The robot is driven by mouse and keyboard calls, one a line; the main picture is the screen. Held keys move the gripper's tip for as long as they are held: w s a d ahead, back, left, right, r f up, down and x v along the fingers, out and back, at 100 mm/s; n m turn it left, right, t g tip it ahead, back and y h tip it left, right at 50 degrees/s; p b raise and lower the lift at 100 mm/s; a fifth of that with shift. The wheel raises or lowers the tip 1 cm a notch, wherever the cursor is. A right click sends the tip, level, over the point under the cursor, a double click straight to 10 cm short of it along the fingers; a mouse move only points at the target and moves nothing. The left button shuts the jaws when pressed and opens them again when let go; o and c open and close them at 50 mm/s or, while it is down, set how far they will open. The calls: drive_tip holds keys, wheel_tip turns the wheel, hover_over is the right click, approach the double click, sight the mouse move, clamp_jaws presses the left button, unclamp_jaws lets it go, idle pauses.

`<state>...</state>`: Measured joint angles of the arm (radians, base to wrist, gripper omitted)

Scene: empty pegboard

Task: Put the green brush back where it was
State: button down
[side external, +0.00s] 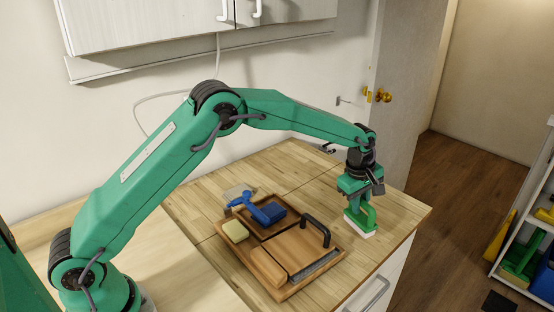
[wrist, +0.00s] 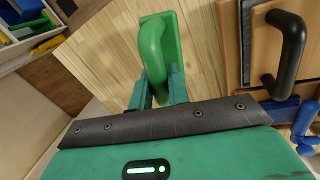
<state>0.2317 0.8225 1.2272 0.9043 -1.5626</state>
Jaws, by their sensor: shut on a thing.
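The green brush (side external: 368,216) has a looped green handle and a pale base. It is upright at the right end of the wooden counter (side external: 397,216), at or just above the surface; I cannot tell if it touches. My gripper (side external: 366,199) points down and is shut on the brush handle. In the wrist view the green brush (wrist: 155,48) shows between the two fingers of my gripper (wrist: 160,84), with bare counter around it. The lower part of the handle is hidden by the fingers there.
A wooden tray (side external: 277,293) left of the brush holds a blue brush (side external: 262,211), a yellow sponge (side external: 235,231) and a board with a black handle (side external: 316,229). The counter's right edge is close. A shelf (side external: 521,262) with coloured items stands beyond the gap at right.

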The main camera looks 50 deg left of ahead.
sight(352, 217)
drive_tip(key=shift+f, duration=2)
drive_tip(key=shift+f, duration=0.1)
drive_tip(key=c, duration=1.3)
unclamp_jaws()
drive_tip(key=shift+c, duration=0.2)
wheel_tip(352, 217, up, 12)
drive_tip(key=s, duration=0.2)
drive_tip(key=shift+a, duration=0.25)
drive_tip(key=shift+s, duration=0.1)
